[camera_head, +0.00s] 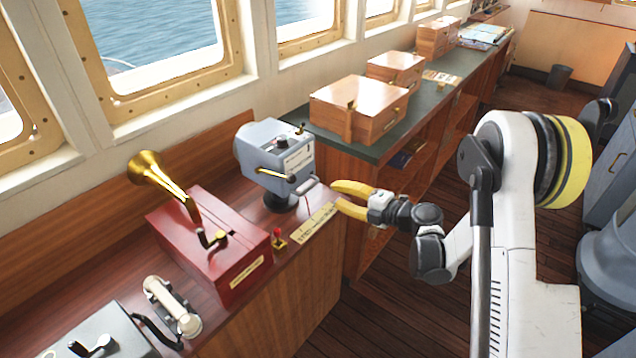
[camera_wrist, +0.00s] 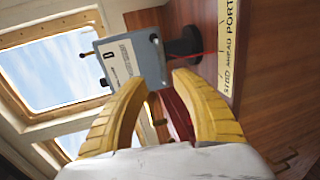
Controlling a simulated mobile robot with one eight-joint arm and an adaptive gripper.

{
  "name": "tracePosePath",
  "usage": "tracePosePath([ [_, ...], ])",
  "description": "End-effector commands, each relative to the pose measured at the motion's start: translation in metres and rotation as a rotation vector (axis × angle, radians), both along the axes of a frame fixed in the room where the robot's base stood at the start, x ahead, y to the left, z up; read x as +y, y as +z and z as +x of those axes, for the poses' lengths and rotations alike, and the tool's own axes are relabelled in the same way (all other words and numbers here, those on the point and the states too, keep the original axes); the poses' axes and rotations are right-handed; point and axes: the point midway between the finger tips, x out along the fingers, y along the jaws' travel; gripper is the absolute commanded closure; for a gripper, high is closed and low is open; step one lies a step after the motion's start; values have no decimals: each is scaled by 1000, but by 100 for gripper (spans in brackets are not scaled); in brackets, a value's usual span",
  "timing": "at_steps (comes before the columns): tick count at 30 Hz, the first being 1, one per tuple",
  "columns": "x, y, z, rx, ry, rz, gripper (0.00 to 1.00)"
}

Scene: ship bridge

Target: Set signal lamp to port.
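The signal lamp (camera_head: 272,158) is a blue-grey box on a dark round base on the wooden console. A pale yellow strip (camera_head: 314,223) lies on the console in front of the lamp; in the wrist view this strip (camera_wrist: 230,55) reads STBD, AHEAD, PORT. My gripper (camera_head: 337,196) has yellow fingers, open and empty, just right of the grip and apart from it. In the wrist view the lamp (camera_wrist: 140,58) is ahead of the open fingers (camera_wrist: 156,82), which partly cover it.
Wooden cases (camera_head: 358,106) sit on the green-topped counter behind. Open floor lies in front of the console.

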Motion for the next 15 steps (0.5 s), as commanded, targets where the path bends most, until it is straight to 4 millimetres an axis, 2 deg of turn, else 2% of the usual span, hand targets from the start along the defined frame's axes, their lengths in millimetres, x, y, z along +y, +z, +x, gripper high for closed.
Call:
tracePosePath([
  [5, 14, -11, 8, 5, 14, -11, 68],
  [15, 65, -24, 47, 4, 13, -9, 68],
])
